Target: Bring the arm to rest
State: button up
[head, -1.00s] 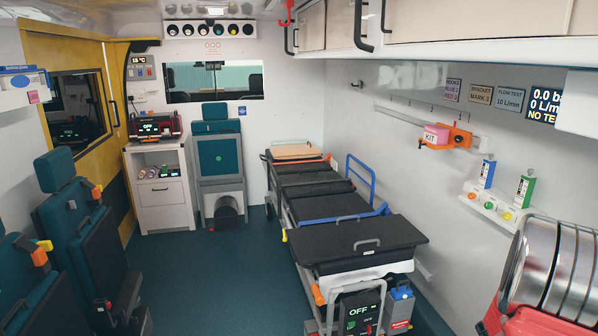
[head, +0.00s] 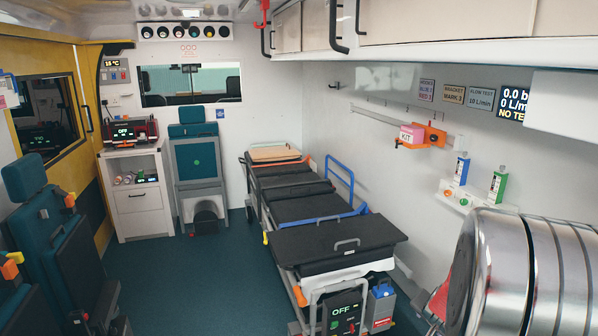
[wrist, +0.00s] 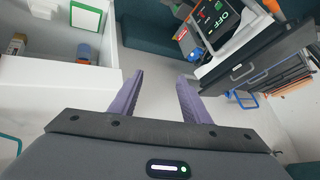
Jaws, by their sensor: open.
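My gripper (wrist: 158,88) shows in the wrist view with its two purple fingers spread apart and nothing between them. The silver, ribbed arm link (head: 500,270) at the lower right of the head view is mine. The gripper itself is out of the head view. I cannot tell how far the fingers are from the nearest surface.
A stretcher (head: 335,240) with black pads stands mid-floor; it also shows in the wrist view (wrist: 265,65). Teal seats (head: 75,250) line the left. A right-wall shelf (head: 458,197) and overhead cabinets (head: 440,22) flank my arm. The floor (head: 190,275) left of the stretcher is clear.

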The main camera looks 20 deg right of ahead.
jog(key=a+r+n+y, duration=0.2)
jog(key=a+r+n, duration=0.1)
jog(key=a, duration=0.7)
jog(key=a+r+n+y, duration=0.2)
jog(key=a+n, duration=0.2)
jog(key=a, duration=0.6)
jog(key=s+a+r+n, duration=0.2)
jog(key=s+a+r, duration=0.1)
jog(key=a, duration=0.4)
jog(key=s+a+r+n+y, duration=0.1)
jog(key=s+a+r+n, duration=0.2)
jog(key=a, duration=0.3)
jog(key=s+a+r+n, duration=0.3)
jog(key=a+r, duration=0.2)
jog(key=a, duration=0.2)
jog(key=shift+a+y, duration=0.35)
jog(key=shift+y, duration=0.05)
jog(key=shift+c, duration=0.5)
jog(key=shift+c, duration=0.9)
jog(key=shift+d, duration=0.1)
